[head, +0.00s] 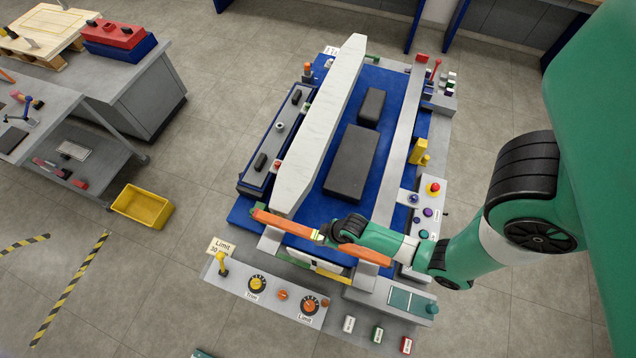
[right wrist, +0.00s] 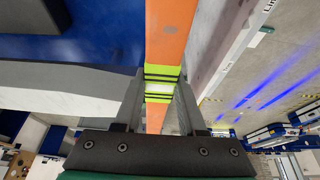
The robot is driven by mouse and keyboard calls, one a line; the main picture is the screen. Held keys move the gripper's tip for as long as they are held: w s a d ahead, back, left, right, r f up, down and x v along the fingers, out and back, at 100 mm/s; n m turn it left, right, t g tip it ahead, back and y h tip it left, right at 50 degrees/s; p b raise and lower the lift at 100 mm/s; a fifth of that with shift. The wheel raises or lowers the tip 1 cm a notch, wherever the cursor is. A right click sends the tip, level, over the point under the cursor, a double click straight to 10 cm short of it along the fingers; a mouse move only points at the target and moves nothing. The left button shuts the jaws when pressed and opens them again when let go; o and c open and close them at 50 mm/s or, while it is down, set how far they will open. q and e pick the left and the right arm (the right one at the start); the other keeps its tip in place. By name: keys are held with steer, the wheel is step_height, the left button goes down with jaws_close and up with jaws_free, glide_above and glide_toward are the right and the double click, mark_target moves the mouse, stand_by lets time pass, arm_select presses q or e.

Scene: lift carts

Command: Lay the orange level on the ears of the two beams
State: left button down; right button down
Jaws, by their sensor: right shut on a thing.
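The orange level (head: 288,224) spans left to right across the front of the blue lift cart. My right gripper (head: 327,236) is shut on its middle, and in the right wrist view the fingers (right wrist: 159,105) close at the yellow-green band of the level (right wrist: 168,35). The thick pale beam (head: 320,125) runs front to back on the left. The thinner grey beam (head: 400,135) runs along the right. Grey ears show under the level at the left (head: 270,241) and right (head: 366,272). I cannot tell whether the level touches them. My left gripper is out of view.
Dark blocks (head: 352,163) lie on the blue deck between the beams. A control panel with dials (head: 265,290) stands in front, with a red button (head: 433,188) at the right. A yellow bin (head: 142,206) sits on the floor at the left, with open floor around it.

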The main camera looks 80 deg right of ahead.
step_height(320, 180, down, 8)
steer(key=b, duration=0.6)
steer(key=shift+b, duration=0.4)
steer(key=shift+f+b, duration=0.55)
steer(key=shift+f, duration=0.05)
stand_by(0.4)
steer(key=shift+c, duration=2)
jaws_free()
steer(key=shift+r, duration=0.1)
steer(key=p+v, duration=0.6)
steer(key=v, duration=0.5)
steer(key=shift+w+r, duration=0.1)
steer(key=shift+r, duration=0.05)
steer(key=shift+s+r, duration=0.2)
steer(key=shift+f, duration=0.1)
